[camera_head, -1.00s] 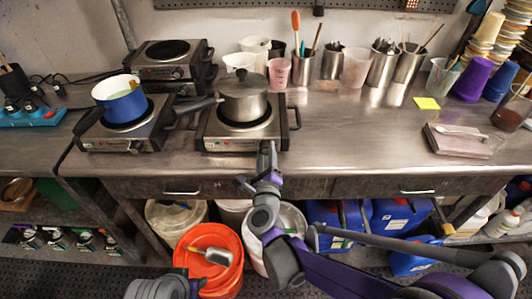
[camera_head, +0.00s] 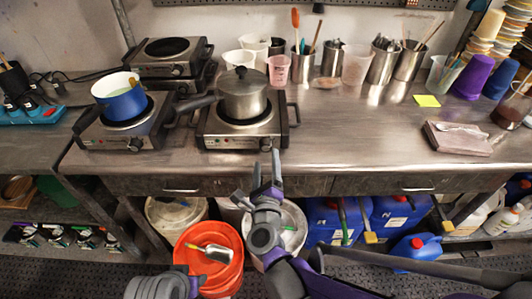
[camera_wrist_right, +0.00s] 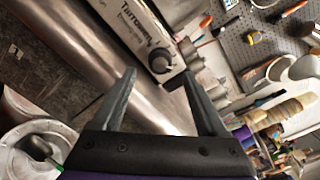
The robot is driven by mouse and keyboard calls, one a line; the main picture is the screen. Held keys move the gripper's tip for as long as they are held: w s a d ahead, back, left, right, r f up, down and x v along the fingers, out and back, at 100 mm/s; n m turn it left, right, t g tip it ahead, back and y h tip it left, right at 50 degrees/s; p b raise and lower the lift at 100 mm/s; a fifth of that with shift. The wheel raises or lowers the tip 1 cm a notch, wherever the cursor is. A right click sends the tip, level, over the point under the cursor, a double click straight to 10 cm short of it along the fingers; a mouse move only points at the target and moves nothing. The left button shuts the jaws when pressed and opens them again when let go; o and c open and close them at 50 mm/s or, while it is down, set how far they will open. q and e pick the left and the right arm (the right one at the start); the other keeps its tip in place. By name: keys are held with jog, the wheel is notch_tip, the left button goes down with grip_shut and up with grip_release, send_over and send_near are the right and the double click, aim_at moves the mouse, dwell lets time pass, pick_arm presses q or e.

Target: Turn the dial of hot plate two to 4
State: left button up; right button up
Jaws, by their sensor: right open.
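The right hot plate (camera_head: 240,128) stands near the counter's front edge with a lidded steel saucepan (camera_head: 244,93) on it. Its round black dial (camera_head: 265,144) is on the front panel, and the dial also shows large in the right wrist view (camera_wrist_right: 160,60). Its setting is too small to read. I see no number saying which plate is two. My right gripper (camera_head: 266,164) is open and empty, just in front of and below this dial, apart from it. In the wrist view the dial lies between and beyond the fingertips.
Another hot plate (camera_head: 115,134) with a blue pot (camera_head: 119,97) stands to the left, its own dial (camera_head: 135,145) in front. A further hot plate (camera_head: 168,57) is behind. An orange bucket (camera_head: 207,283) stands below.

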jog(key=s, duration=0.5)
jog(key=shift+s, duration=0.4)
